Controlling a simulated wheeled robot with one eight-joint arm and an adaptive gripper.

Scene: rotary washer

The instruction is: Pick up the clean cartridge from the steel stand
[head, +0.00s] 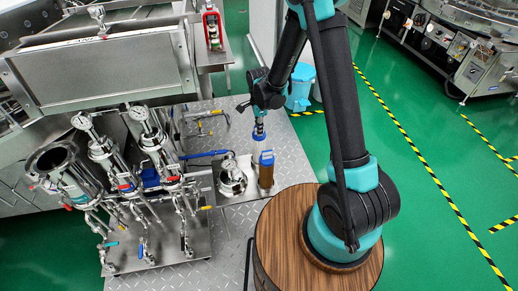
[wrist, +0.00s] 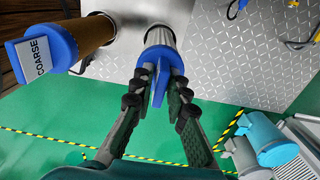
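The clean cartridge is pale grey with a blue cap and a raised blue fin (wrist: 160,85); it stands upright under my gripper in the head view (head: 259,147). My gripper (wrist: 163,78) has its two fingers closed in on both sides of the fin, pressed against it as far as I can see. A brown cartridge (wrist: 92,38) with a blue cap labelled COARSE is beside it, also visible in the head view (head: 266,176). The steel stand (head: 240,196) is under the cartridges. The clean cartridge's lower end is hidden, so contact with the stand cannot be told.
A round steel vessel (head: 232,178) stands just left of the brown cartridge. Steel housings with gauges and valves (head: 110,155) fill the left. A teal bin (head: 300,88) is on the green floor behind my arm. Open floor lies to the right.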

